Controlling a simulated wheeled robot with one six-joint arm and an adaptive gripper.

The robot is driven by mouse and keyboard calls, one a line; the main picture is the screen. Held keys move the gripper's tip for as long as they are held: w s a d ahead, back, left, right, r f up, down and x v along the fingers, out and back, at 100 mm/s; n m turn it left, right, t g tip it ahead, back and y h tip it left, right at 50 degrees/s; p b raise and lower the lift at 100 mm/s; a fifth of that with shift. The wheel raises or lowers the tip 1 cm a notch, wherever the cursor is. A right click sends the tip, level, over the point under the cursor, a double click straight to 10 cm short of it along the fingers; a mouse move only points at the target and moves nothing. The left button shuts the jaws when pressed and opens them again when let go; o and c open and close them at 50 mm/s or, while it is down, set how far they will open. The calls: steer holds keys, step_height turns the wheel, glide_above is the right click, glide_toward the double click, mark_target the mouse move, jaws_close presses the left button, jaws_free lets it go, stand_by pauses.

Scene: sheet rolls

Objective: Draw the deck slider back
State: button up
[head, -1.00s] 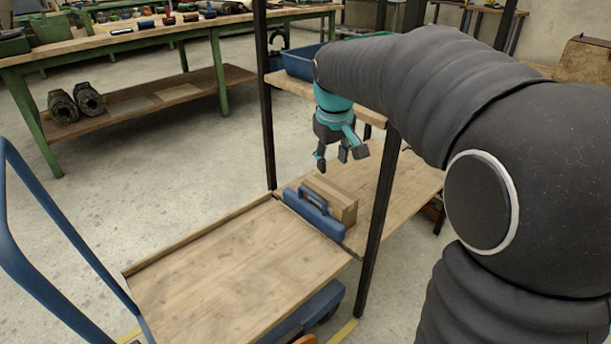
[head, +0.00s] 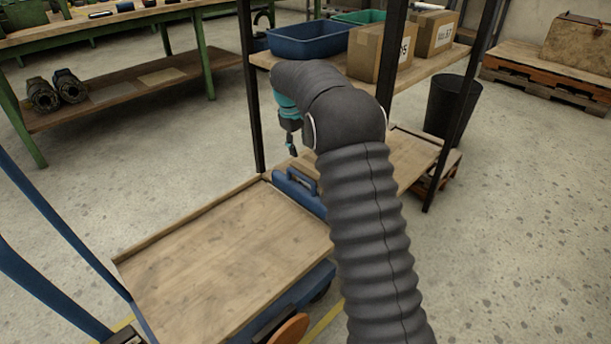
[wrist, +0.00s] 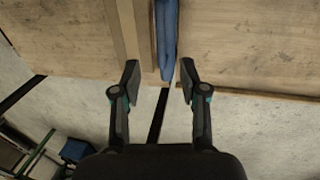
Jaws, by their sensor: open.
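The deck slider is a blue bar with a raised loop handle (head: 299,188). It stands across the end of the wooden cart deck (head: 215,250), beside the rack; my arm hides its right part. In the wrist view the blue slider (wrist: 167,38) runs away from between my fingertips, seen from above. My gripper (head: 291,146) hangs above the slider in the head view, small and partly hidden by my arm. In the wrist view my gripper (wrist: 159,74) is open, a finger on each side of the slider's line. I see no contact; the height gap is hard to judge.
The rack's lower wooden shelf (head: 412,158) adjoins the deck, and dark posts (head: 250,90) rise close to my arm. Above are a blue bin (head: 308,40) and cardboard boxes (head: 378,52). The cart's blue handle (head: 50,235) stands left. A black bin (head: 452,105) is behind.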

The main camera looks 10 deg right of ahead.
mark_target(306, 178)
steer(key=f, duration=0.4)
steer(key=w+d+f, duration=0.1)
steer(key=f, duration=0.3)
steer(key=d+f, duration=0.1)
steer(key=f, duration=0.4)
steer(key=shift+w+d, duration=0.1)
steer(key=shift+w, duration=0.1)
jaws_close()
